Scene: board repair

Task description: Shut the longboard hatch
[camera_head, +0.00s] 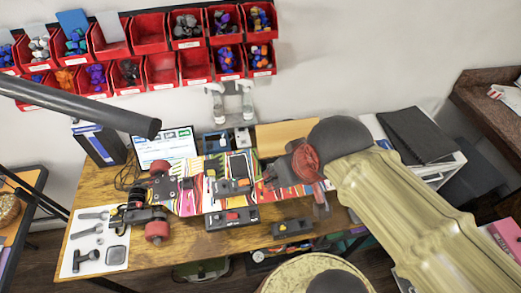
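The longboard (189,201) lies across the wooden workbench with a striped, many-coloured deck and its wheels up. Two red wheels (157,231) show at its left end. A black box (232,187) with a red part sits at the middle of the deck. A striped panel (241,162) shows just behind it. It may be the hatch, but I cannot tell its angle. My arm reaches in from the right over the board's right part and hides that end.
A black box with a red button (232,217) and a smaller dark box (293,228) lie along the front of the bench. Tools lie on a white mat (112,256) at left. A tablet (166,146) stands behind. Red bins (194,66) hang on the wall. A round stool (285,279) stands in front.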

